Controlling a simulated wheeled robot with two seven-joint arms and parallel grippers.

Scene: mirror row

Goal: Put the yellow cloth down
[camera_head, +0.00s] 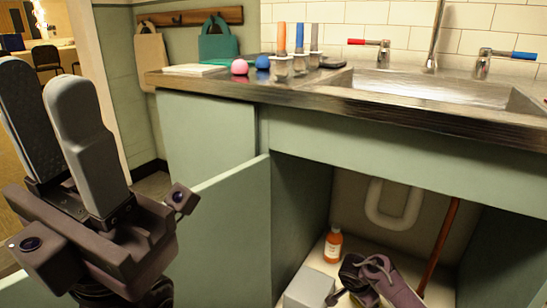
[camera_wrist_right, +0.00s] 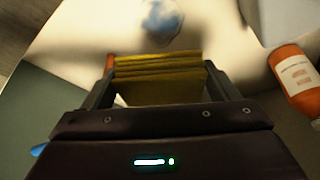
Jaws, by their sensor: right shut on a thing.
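The yellow cloth (camera_wrist_right: 158,77) is folded in layers between the two fingers of my right gripper (camera_wrist_right: 160,85), which is shut on it. In the head view my right gripper (camera_head: 362,282) is low inside the open cabinet under the sink, with a sliver of the yellow cloth (camera_head: 370,298) showing below it. The cloth is over the pale cabinet floor; I cannot tell whether it touches it. My left gripper (camera_head: 42,80) is at the left, in front of the open cabinet door, empty, with its fingers apart.
An orange bottle (camera_head: 332,245) and a white box (camera_head: 310,288) stand beside my right gripper. A blue-and-white item (camera_wrist_right: 160,18) lies beyond the cloth. A drain pipe (camera_head: 393,210) and a brown pole (camera_head: 440,245) are behind. The open door (camera_head: 230,235) flanks the left side.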

